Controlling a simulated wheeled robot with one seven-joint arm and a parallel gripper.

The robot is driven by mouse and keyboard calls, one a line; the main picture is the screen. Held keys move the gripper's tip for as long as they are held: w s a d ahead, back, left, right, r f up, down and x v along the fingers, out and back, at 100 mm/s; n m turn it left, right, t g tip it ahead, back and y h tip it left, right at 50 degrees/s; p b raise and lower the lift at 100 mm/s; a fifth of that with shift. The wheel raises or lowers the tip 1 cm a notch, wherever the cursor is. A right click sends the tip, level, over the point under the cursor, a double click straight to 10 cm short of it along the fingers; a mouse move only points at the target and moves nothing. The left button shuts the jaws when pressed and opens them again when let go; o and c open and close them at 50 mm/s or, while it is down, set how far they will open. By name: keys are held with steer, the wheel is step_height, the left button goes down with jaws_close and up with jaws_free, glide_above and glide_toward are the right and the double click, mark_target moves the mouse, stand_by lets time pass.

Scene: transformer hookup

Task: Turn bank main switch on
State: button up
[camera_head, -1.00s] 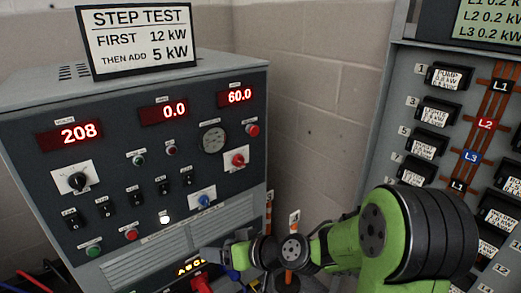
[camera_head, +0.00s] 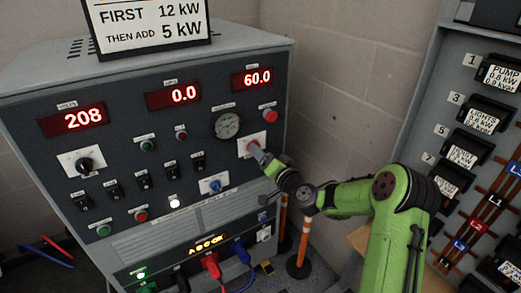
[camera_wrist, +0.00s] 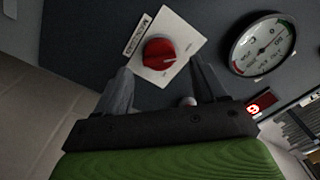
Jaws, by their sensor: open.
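The likely bank main switch is a red rotary knob on a square white plate (camera_wrist: 182,41). In the wrist view the red knob (camera_wrist: 159,53) sits between and just beyond my two fingers, its white mark pointing right. My gripper (camera_wrist: 160,85) is open, with a finger on each side of the knob. I cannot tell whether the fingers touch it. The plate's lettering is too small to read.
A round gauge (camera_head: 228,125) and a red button (camera_head: 270,115) are close to the knob. A blue knob (camera_head: 209,186) is lower left. Red cables and orange posts (camera_head: 302,240) stand below. A breaker panel (camera_head: 440,110) is at the right.

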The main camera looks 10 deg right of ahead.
steer(key=shift+x, duration=1.1)
steer(key=c, duration=1.1)
steer(key=shift+o, duration=0.2)
